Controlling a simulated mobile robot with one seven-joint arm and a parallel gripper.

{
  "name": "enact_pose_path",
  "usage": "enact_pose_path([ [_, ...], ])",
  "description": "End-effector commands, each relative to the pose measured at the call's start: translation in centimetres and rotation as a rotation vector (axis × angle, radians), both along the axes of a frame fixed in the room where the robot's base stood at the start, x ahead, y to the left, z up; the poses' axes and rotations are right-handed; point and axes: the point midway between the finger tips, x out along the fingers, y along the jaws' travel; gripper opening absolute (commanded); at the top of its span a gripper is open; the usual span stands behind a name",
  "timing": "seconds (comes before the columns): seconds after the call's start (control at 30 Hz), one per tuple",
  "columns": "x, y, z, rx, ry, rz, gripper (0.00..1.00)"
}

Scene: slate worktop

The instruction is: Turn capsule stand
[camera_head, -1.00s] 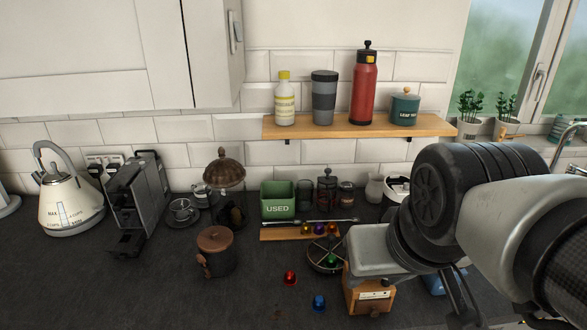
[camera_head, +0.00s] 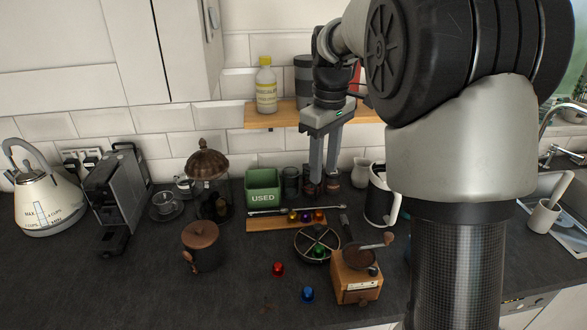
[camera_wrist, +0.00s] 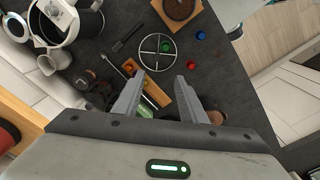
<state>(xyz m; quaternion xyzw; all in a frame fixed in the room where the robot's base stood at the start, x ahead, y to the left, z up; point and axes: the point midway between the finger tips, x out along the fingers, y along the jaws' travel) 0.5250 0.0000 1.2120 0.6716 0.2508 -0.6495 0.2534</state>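The capsule stand (camera_head: 300,247) is a round, dark wire-rimmed piece with crossing spokes, lying on the worktop left of the wooden grinder. A green capsule (camera_head: 319,251) sits in it. The wrist view shows the stand (camera_wrist: 142,46) from above, with the green capsule (camera_wrist: 167,46) in one section. My gripper (camera_head: 323,190) points down behind the stand, above the back of the worktop, and is apart from it. In the wrist view its two fingers (camera_wrist: 158,80) are spread with nothing held between them.
A red capsule (camera_head: 278,268) and a blue capsule (camera_head: 308,294) lie in front of the stand. The grinder (camera_head: 357,282) stands close on its right. Behind are a wooden board (camera_head: 262,225) with capsules and the green USED bin (camera_head: 263,190). A white-handled jug (camera_head: 380,196) stands right.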

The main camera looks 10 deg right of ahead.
Motion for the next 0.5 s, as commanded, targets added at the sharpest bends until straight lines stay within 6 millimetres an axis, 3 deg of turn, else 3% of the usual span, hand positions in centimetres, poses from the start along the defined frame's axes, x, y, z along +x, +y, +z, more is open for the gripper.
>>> enact_pose_path([
  [0.1, 1.3, 0.1, -1.0, -0.007, 0.027, 0.044, 0.38],
  [0.33, 1.7, 0.1, -2.9, -0.008, 0.035, 0.060, 0.38],
  [0.5, 1.5, 0.1, -6.2, -0.010, 0.038, 0.058, 0.38],
])
